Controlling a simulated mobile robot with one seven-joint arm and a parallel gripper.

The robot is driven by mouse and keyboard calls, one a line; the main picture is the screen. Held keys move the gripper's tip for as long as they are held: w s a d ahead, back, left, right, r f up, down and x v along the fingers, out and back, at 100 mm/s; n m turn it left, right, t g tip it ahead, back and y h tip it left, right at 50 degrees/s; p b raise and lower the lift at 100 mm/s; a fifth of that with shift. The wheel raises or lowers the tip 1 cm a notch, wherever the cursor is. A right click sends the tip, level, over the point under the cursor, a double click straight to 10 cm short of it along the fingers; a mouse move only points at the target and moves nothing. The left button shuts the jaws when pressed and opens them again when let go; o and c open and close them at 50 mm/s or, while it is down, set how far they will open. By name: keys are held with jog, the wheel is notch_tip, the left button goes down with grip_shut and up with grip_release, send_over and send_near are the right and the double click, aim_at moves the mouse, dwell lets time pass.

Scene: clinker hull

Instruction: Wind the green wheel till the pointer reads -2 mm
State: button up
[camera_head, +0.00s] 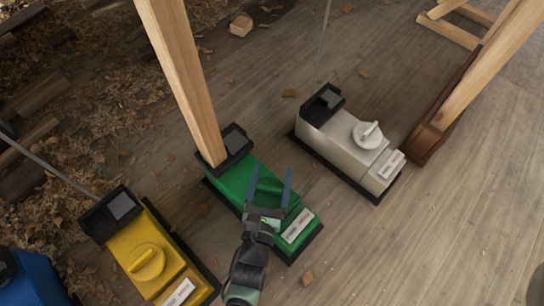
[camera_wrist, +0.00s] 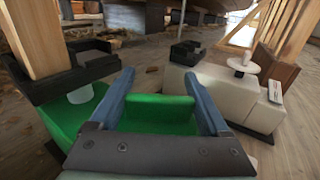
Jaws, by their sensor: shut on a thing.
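The green jack unit (camera_head: 236,180) stands on the floor in the middle of the head view, with a timber post (camera_head: 186,80) rising at its far end. My gripper (camera_head: 270,176) is over its top, with its blue fingers on either side of a green grip, the green wheel (camera_head: 266,190). In the wrist view the wheel's green bar (camera_wrist: 160,114) sits between the two fingers (camera_wrist: 164,100), and my gripper is shut on it. A white label plate (camera_head: 297,226) is on the near end of the unit; its scale and pointer are too small to read.
A yellow unit (camera_head: 150,258) stands to the left and a white unit (camera_head: 345,145) with a round wheel (camera_head: 368,134) to the right. A blue unit (camera_head: 34,282) is at the lower left corner. Wood shavings (camera_head: 90,90) cover the upper left. Planked floor (camera_head: 440,230) is clear at the right.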

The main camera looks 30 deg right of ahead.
jog(key=shift+a, duration=0.1)
jog(key=o, duration=1.2)
jog(key=shift+s, duration=0.1)
jog(key=p+v, duration=0.6)
jog(key=v, duration=0.7)
